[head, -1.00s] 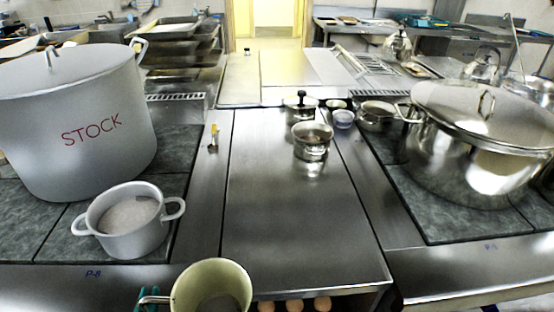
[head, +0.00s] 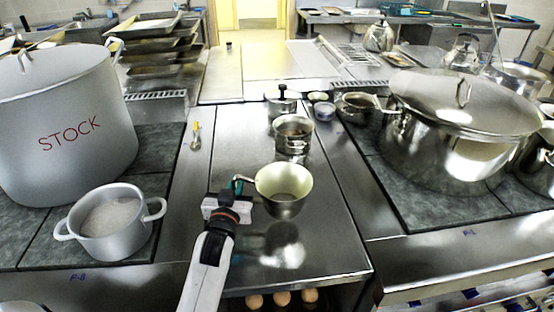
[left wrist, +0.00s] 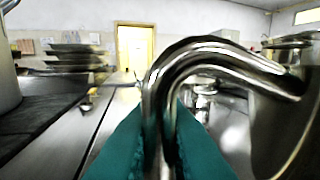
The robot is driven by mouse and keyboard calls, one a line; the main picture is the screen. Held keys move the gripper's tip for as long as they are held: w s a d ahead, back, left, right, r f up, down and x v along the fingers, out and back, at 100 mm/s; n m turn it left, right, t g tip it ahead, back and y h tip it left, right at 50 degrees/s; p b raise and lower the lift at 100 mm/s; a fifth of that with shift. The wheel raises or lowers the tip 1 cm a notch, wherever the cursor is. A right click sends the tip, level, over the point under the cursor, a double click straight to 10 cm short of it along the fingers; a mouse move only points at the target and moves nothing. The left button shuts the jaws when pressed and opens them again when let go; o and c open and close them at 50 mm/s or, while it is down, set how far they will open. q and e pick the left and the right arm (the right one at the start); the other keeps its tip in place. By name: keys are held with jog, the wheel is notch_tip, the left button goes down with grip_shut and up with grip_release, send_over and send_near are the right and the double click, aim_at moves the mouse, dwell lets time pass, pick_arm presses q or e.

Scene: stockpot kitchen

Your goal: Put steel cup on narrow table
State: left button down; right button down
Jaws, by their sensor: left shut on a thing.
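The steel cup (head: 284,190) is upright over the middle of the narrow steel table (head: 325,245), with a reflection below it. It seems to be held a little above the surface; the exact gap is hard to tell. My left gripper (head: 237,184) is at the cup's left side, shut on its bent handle. In the left wrist view the handle (left wrist: 215,48) passes between the green fingers, and part of the cup (left wrist: 285,115) shows at the right. My right gripper is not in view.
A steel pot (head: 292,134) and a small lidded pot (head: 280,101) stand behind the cup. The stockpot (head: 65,125) and a two-handled pot (head: 110,222) are at left. A large lidded pot (head: 455,150) is at right. Several eggs (head: 282,298) lie below the front edge.

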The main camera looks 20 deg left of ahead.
pick_arm(q)
jog(key=w+a+r+n+g+y, duration=0.1)
jog(key=w+a+r+n+y, duration=0.2)
jog(key=w+a, duration=0.45)
jog(key=shift+m, duration=0.4)
jog(key=shift+s+a+f, duration=0.2)
jog(key=shift+a+f, duration=0.05)
jog(key=shift+f, duration=1.15)
jog(key=shift+s+a+f, duration=0.2)
jog(key=shift+a+f, duration=0.05)
jog(key=shift+f, duration=1.1)
jog(key=shift+s+a+f, duration=0.2)
jog(key=shift+a+f, duration=0.05)
jog(key=shift+f, duration=1.15)
jog(key=shift+f, duration=0.15)
jog(key=c, duration=1.5)
grip_release()
jog(key=shift+o, duration=0.2)
